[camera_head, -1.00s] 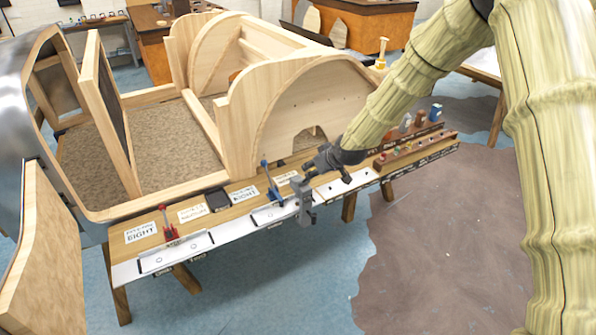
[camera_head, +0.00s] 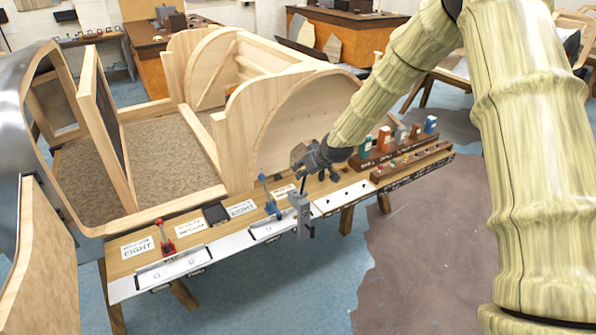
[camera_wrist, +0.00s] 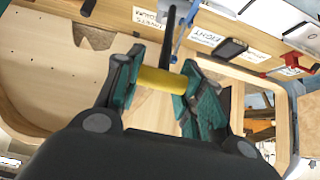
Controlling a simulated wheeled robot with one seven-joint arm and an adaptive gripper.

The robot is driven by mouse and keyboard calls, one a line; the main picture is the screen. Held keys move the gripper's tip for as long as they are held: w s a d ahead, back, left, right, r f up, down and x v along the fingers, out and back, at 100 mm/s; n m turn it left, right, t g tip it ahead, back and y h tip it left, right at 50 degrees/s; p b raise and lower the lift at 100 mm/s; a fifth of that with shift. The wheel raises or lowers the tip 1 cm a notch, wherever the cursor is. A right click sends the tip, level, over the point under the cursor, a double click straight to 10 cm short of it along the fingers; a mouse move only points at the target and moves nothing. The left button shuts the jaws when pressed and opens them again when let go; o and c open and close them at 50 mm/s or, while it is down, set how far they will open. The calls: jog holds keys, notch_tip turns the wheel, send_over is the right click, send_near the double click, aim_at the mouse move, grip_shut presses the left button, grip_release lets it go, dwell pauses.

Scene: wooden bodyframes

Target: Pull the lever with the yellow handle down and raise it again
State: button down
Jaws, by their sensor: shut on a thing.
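The yellow handle (camera_wrist: 160,81) lies crosswise between the two fingers of my gripper (camera_wrist: 158,88) in the wrist view. My gripper is shut on it. A dark rod (camera_wrist: 168,40) runs from the handle towards the bench. In the head view my gripper (camera_head: 303,165) is above a grey upright bracket (camera_head: 301,212) at the front edge of the bench. The handle cannot be made out there, as the gripper covers it.
A blue lever (camera_head: 270,195) stands just left of my gripper, and a red lever (camera_head: 165,238) farther left. A black device (camera_head: 216,213) lies between them. Wooden racks (camera_head: 412,160) with small items stand right. The arched wooden frame (camera_head: 285,125) rises close behind.

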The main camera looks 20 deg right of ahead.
jog(key=shift+w+r, duration=0.15)
jog(key=c, duration=1.1)
grip_release()
jog(key=shift+o, duration=1.1)
jog(key=shift+w, duration=0.1)
jog(key=v, duration=1.2)
